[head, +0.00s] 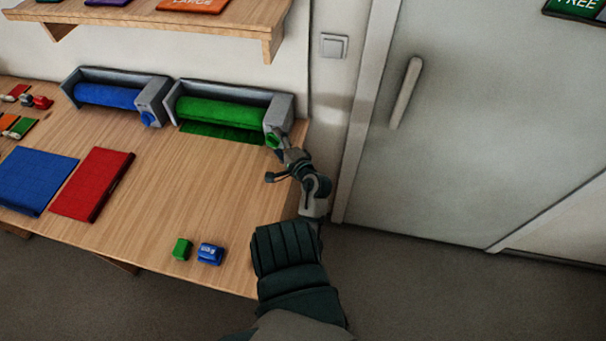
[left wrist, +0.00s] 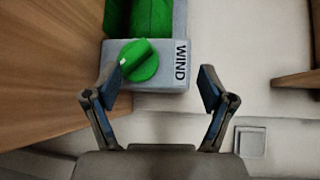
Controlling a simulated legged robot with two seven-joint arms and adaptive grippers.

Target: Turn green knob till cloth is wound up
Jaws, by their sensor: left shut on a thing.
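The green knob (head: 272,141) is on the front of the grey winder's right-hand end block (head: 280,112), marked WIND in the left wrist view. The knob (left wrist: 140,62) shows there with a pale mark at its upper left. My left gripper (head: 281,153) is at the knob and shut on it. In the wrist view its fingers (left wrist: 162,88) stand apart, the left fingertip by the knob's edge; the contact itself is not clear. The green cloth (head: 222,112) is on the roller, with a flat strip (head: 215,131) lying on the table before it. My right gripper is out of view.
A blue-cloth winder (head: 110,95) stands to the left. Blue (head: 35,181) and red (head: 92,184) folded cloths lie on the table. A green block (head: 182,249) and a blue item (head: 210,254) are near the front edge. A shelf hangs above; a door is right.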

